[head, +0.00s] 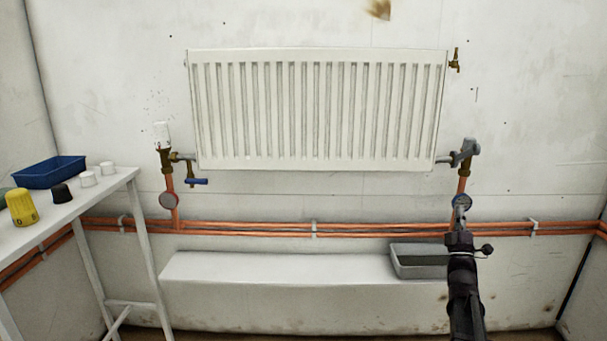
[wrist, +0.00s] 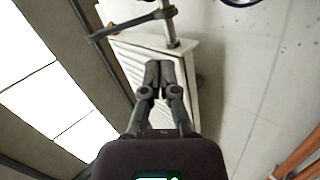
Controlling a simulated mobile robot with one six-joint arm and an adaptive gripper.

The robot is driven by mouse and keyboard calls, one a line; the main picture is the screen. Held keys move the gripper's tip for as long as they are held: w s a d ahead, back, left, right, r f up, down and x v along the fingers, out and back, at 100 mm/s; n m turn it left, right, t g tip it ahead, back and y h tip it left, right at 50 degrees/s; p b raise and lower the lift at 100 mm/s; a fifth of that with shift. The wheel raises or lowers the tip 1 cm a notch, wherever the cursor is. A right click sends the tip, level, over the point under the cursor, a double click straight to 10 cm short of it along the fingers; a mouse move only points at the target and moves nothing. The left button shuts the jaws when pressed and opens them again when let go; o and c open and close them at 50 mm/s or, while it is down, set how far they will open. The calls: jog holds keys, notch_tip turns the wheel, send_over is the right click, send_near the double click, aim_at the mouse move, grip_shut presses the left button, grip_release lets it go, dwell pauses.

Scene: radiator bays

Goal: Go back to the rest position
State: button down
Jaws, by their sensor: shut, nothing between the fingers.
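My gripper (head: 460,236) is in front of the copper pipes below the radiator's right end in the head view, pointing upward. In the wrist view its two dark fingers (wrist: 159,68) are together with nothing held between them. The white radiator (head: 318,110) hangs on the wall and shows behind the fingers in the wrist view (wrist: 190,75). The right valve (head: 464,152) has a grey head and sits above my gripper in the head view. A round gauge (head: 461,201) is just above the gripper; whether they touch cannot be told.
A grey tray (head: 397,265) rests on the low ledge (head: 270,270), left of my arm. Copper pipes (head: 360,229) cross the wall.

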jog(key=a+f+m+g+y+p, duration=0.3)
jog(key=a+f+m+g+p, duration=0.45)
jog(key=a+f+g, duration=0.6)
jog(key=s+a+f+m+g+y+p, duration=0.1)
jog(key=s+a+m+g+p, duration=0.1)
jog(key=s+a+g, duration=0.35)
jog(key=s+a+f+m+g+y+p, duration=0.1)
jog(key=s+a+f+g+p, duration=0.15)
jog(key=s, duration=0.65)
jog(key=s+a+f+m+g+y+p, duration=0.1)
jog(key=s+a+m+g+p, duration=0.1)
jog(key=s+a+g, duration=0.45)
notch_tip(320, 180, up, 37)
jog(key=d+t+p, duration=0.1)
jog(key=p, duration=3.6)
jog(key=shift+s+r, duration=0.2)
jog(key=shift+s, duration=0.25)
jog(key=shift+d+n, duration=0.15)
jog(key=shift+n, duration=0.1)
